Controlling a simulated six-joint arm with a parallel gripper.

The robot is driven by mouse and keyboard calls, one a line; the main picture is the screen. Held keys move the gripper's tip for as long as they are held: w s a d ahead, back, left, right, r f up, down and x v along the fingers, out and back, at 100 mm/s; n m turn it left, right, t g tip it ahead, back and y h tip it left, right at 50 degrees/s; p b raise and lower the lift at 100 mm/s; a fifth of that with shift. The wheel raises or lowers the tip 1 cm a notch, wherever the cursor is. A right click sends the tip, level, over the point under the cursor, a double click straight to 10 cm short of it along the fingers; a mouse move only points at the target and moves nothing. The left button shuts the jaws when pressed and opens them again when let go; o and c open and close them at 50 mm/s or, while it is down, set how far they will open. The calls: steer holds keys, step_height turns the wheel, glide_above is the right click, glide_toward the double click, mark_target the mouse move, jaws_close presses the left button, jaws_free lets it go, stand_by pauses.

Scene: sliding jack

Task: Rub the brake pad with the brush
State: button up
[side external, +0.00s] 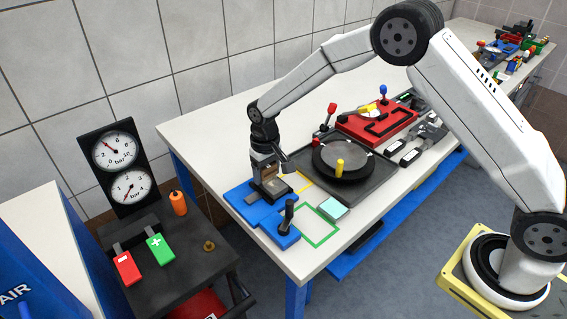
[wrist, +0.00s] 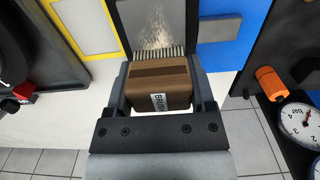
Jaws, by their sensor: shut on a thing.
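My gripper (side external: 267,174) points down over the blue fixture (side external: 248,205) at the near left of the table. In the wrist view my gripper (wrist: 160,90) is shut on a brown block-shaped brush (wrist: 172,84) with a label on its side. The brush's pale bristles reach toward a dark grey plate (wrist: 150,12), which looks like the brake pad and has a whitish, scuffed patch. The bristles appear at the plate's near edge; whether they touch it I cannot tell. In the side view the gripper hides most of the pad.
A yellow outline (side external: 303,182) and a green outline (side external: 316,240) mark the white table. A black-handled lever (side external: 289,212) and a light-blue block (side external: 333,209) stand close by. A dark turntable (side external: 343,160) with a yellow knob lies to the right. Gauges (side external: 116,151) stand left.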

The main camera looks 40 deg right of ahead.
mark_target(279, 189)
steer(key=shift+s, duration=2.45)
steer(key=shift+w, duration=3.5)
step_height(279, 189, up, 8)
steer(key=shift+r, duration=0.1)
